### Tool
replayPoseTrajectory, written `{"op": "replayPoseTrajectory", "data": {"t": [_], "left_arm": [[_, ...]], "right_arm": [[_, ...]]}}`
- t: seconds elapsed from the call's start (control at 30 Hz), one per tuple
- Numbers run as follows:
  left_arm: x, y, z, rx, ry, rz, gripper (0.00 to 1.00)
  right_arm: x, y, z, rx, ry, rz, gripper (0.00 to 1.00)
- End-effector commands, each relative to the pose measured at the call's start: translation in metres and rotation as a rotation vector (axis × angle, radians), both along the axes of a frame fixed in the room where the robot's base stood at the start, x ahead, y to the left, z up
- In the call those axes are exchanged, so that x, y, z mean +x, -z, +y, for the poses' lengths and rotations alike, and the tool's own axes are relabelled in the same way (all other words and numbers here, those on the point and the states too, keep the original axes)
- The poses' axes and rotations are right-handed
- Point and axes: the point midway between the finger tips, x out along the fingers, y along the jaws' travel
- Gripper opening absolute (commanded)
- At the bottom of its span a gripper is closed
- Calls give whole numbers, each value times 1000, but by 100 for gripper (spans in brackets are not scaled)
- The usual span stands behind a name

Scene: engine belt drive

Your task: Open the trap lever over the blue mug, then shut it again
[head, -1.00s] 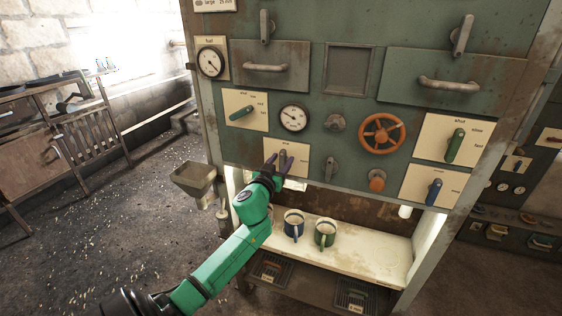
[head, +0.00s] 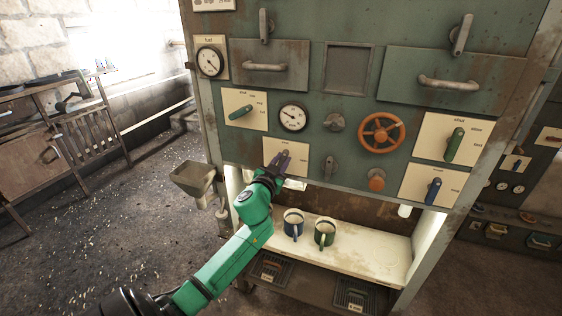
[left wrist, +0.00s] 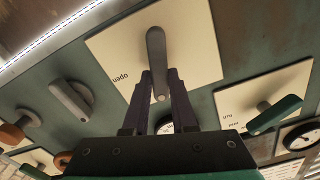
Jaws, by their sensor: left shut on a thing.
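The trap lever (left wrist: 156,50) is a grey handle on a cream plate (left wrist: 196,42) with the word "open" on it, low on the green panel. My left gripper (head: 280,160) is at this lever, above the blue mug. In the left wrist view its dark fingers (left wrist: 159,90) are shut on the lever's end. In the head view the gripper hides most of the lever. The blue mug (head: 293,224) stands upright on the pale shelf below, left of a green mug (head: 325,232). My right gripper is out of view.
An orange handwheel (head: 381,133), a grey lever (head: 331,167) and an orange knob (head: 376,182) are right of my gripper. A green lever (head: 241,113) is up to the left. A metal hopper (head: 193,178) juts out at left. The shelf's right part (head: 375,250) is clear.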

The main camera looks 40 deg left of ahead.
Motion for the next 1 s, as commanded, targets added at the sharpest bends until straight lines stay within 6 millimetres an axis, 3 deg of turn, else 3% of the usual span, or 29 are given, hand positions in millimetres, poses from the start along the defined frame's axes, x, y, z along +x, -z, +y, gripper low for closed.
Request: {"op": "replayPoseTrajectory", "data": {"t": [1.0], "left_arm": [[3,10,-9,871,2,306,0]], "right_arm": [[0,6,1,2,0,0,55]]}}
